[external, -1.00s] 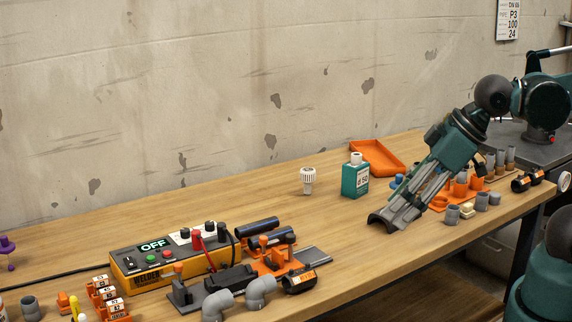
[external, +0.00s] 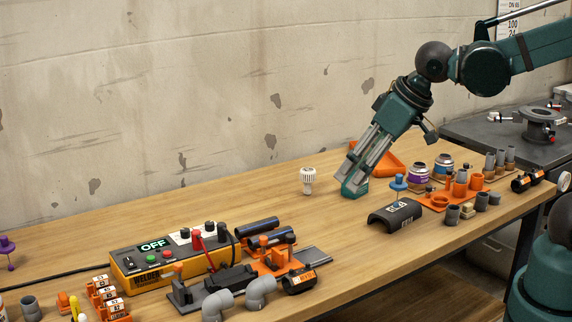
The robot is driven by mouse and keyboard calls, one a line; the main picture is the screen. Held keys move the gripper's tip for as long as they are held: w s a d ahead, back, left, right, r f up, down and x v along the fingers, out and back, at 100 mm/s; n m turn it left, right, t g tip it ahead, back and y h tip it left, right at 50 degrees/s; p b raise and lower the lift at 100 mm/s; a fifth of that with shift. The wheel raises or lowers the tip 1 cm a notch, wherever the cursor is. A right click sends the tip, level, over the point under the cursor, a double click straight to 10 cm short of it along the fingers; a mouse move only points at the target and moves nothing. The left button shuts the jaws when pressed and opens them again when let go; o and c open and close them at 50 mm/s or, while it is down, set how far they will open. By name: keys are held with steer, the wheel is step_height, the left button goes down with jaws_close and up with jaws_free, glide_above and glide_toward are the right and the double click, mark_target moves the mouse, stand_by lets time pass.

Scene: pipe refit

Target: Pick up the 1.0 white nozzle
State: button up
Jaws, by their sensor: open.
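A small white ribbed piece (external: 308,181) stands upright on the bench, left of my gripper; it may be the white nozzle, but no 1.0 mark is readable on it. The gripper is apart from the white piece.
A black half-shell (external: 395,215) lies right of the bottle. An orange tray (external: 392,163) is behind the gripper. Fittings in an orange rack (external: 435,201) stand at right. The yellow welder (external: 165,279) and a pipe clamp are front left. Bench left of the white piece is clear.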

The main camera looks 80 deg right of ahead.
steer(key=w+d+m+g+h+p, duration=0.1)
steer(key=w+d+m+p, duration=0.15)
steer(key=w+d, duration=0.45)
steer(key=m+g+h+p, duration=0.2)
steer(key=m+g+p, duration=0.3)
steer(key=m, duration=0.4)
glide_toward(309, 171)
steer(key=shift+n+t, duration=0.25)
steer(key=shift+t, duration=0.45)
steer(key=x, duration=0.2)
steer(key=s+p+x, duration=0.1)
steer(key=x, duration=0.2)
steer(key=shift+f, duration=0.15)
steer(key=shift+d+f, duration=0.3)
steer(key=shift+f, duration=0.1)
steer(key=shift+x, duration=1.2)
